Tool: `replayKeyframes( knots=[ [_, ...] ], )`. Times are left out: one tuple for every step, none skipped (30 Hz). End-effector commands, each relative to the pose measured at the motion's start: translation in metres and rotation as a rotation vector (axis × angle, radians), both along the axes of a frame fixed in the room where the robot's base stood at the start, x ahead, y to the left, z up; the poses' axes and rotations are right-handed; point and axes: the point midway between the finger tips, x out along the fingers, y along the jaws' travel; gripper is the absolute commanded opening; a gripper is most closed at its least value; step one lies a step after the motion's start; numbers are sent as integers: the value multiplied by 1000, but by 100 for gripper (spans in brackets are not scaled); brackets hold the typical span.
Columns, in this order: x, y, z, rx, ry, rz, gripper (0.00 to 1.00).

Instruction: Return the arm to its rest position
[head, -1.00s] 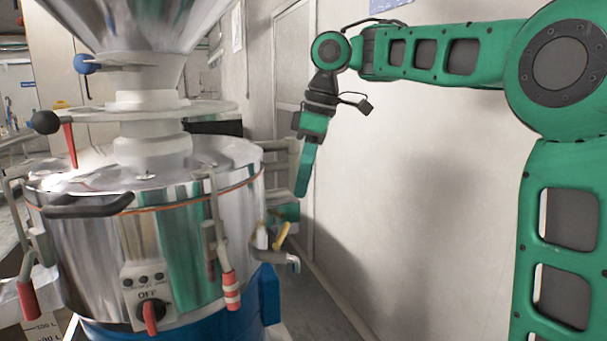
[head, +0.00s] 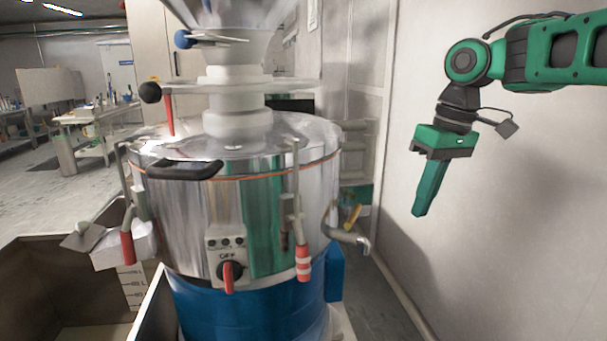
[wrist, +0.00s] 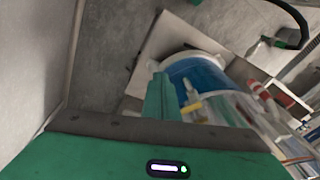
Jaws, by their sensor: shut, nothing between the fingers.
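My green arm reaches in from the upper right of the head view. My gripper (head: 420,212) hangs from it with the fingers pointing down, shut and empty. It is in the air in front of the pale wall, to the right of the bean grinder (head: 190,225) and apart from it. In the wrist view the green fingers (wrist: 160,98) show as one closed piece, with the grinder's blue base (wrist: 196,72) beyond them.
A funnel hopper tops the grinder, and a spout (head: 350,240) sticks out on its right. An open bin (head: 30,290) stands at lower left. The pale wall (head: 520,240) is close on the right. Lab tables (head: 90,122) stand far left.

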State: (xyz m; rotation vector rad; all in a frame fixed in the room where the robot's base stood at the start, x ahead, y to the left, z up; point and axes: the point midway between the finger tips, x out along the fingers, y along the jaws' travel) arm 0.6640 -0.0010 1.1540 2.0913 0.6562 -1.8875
Motion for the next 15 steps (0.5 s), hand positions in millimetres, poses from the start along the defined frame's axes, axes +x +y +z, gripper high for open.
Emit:
replayKeyframes(
  knots=[
    [-13, -12, -11, -2, 11, -81, 0],
    [-20, -21, -17, -4, 16, -133, 0],
    [-29, -32, -27, -6, 25, -198, 0],
    [-37, -40, -34, -8, 29, -248, 0],
    [-45, -49, -41, -10, 34, -298, 0],
    [-56, -61, -51, -14, 41, -365, 0],
    [-66, -70, -58, -17, 45, -414, 0],
    [-75, -79, -66, -22, 52, -463, 0],
    [-89, -90, -77, -26, 59, -527, 0],
    [-100, -98, -85, -31, 64, -574, 0],
    [-110, -106, -93, -35, 71, -618, 0],
    [-125, -116, -103, -42, 77, -677, 0],
    [-136, -123, -110, -46, 83, -717, 0],
    [-147, -130, -118, -52, 90, -757, 0],
    [-162, -138, -128, -60, 97, -808, 0]
  ],
)
